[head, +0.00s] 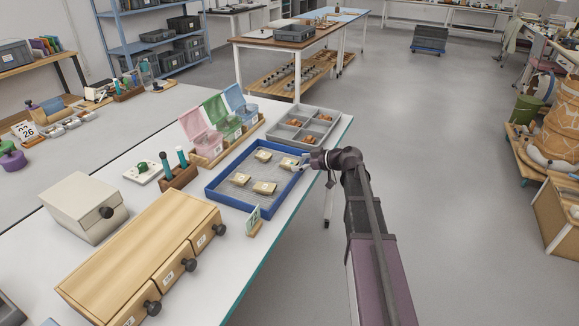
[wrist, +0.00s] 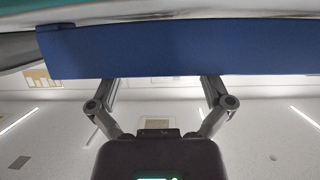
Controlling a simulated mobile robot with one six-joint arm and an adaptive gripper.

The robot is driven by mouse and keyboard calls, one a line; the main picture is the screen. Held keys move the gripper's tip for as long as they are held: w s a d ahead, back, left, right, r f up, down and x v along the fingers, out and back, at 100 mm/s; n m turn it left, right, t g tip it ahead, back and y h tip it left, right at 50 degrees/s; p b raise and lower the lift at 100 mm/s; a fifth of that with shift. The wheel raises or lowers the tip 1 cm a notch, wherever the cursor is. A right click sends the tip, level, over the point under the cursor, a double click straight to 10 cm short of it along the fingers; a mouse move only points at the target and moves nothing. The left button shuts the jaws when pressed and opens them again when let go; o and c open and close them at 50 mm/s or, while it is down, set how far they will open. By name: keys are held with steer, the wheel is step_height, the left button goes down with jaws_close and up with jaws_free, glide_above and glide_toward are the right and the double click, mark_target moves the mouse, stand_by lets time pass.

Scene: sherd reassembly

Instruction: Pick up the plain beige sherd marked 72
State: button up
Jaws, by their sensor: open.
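Several beige sherds lie in a blue-rimmed tray (head: 228,199) on the white table: one at the back (head: 263,155), one at the left (head: 241,179), one at the front (head: 264,188) and one at the right (head: 288,163). Their marks are too small to read, so I cannot tell which is 72. My gripper (head: 304,161) is at the tray's right edge, close to the right-hand sherd. In the wrist view its fingers stand wide apart and empty, with the tips hidden by the tray's blue wall (wrist: 180,50). No sherd shows there.
A grey divided tray (head: 325,117) with orange pieces stands behind the blue tray. Pink, green and blue bins (head: 222,116) stand at its left. A small sign (head: 253,219) stands at its front corner. A wooden drawer unit (head: 140,252) is nearer me.

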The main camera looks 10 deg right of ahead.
mark_target(290, 163)
steer(key=shift+b+x, duration=0.55)
steer(key=shift+x, duration=1.35)
steer(key=c, duration=1.1)
